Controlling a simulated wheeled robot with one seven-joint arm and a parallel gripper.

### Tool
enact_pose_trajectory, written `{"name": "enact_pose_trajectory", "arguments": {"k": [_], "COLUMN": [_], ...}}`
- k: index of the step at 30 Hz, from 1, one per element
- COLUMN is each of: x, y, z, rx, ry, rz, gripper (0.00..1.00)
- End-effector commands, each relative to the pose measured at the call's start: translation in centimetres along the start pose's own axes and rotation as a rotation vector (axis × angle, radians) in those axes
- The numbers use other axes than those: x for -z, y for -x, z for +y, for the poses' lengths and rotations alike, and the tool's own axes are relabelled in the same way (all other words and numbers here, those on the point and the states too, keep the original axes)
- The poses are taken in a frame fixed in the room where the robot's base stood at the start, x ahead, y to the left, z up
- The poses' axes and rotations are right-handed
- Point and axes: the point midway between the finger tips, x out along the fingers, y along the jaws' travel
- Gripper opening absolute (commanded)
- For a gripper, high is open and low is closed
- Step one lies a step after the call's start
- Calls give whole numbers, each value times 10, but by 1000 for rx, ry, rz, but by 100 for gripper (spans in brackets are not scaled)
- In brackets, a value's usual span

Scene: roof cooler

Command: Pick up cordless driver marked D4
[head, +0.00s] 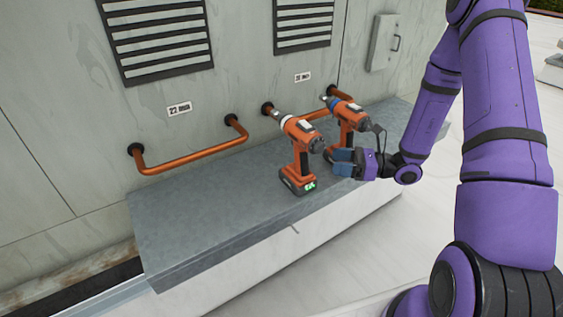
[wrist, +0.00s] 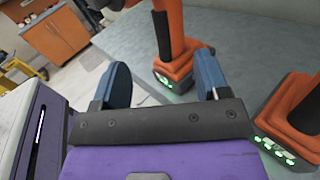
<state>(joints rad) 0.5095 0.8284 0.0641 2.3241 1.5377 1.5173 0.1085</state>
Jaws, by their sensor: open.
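Two orange-and-black cordless drivers stand upright on a grey ledge (head: 190,215). The near driver (head: 302,158) shows a green display on its battery base. The far driver (head: 348,113) has a blue ring near its nose. No D4 marking is legible on either. My gripper (head: 342,162) is open and empty, low beside the far driver, its blue fingers pointing left towards the near one. In the wrist view, one driver (wrist: 168,45) stands beyond and between the open fingers (wrist: 163,80). The other driver (wrist: 300,105) is closer, outside the right finger.
Orange pipe handles (head: 190,160) stick out from the grey wall behind the ledge, below vents (head: 155,35) and small label plates (head: 179,109). The ledge's left part is bare.

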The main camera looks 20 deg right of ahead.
Motion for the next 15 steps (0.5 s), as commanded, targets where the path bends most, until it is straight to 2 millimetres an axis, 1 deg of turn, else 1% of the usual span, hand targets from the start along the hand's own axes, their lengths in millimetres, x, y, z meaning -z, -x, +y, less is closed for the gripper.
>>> {"name": "enact_pose_trajectory", "arguments": {"k": [2,4,10,15], "x": [4,5,4,4], "y": [0,-5,-36,-52], "z": [-2,-3,-3,-4], "rx": [15,17,14,15], "ry": [-12,-15,-14,-14], "rz": [-8,-10,-8,-8], "gripper": [68,68,68,68]}}
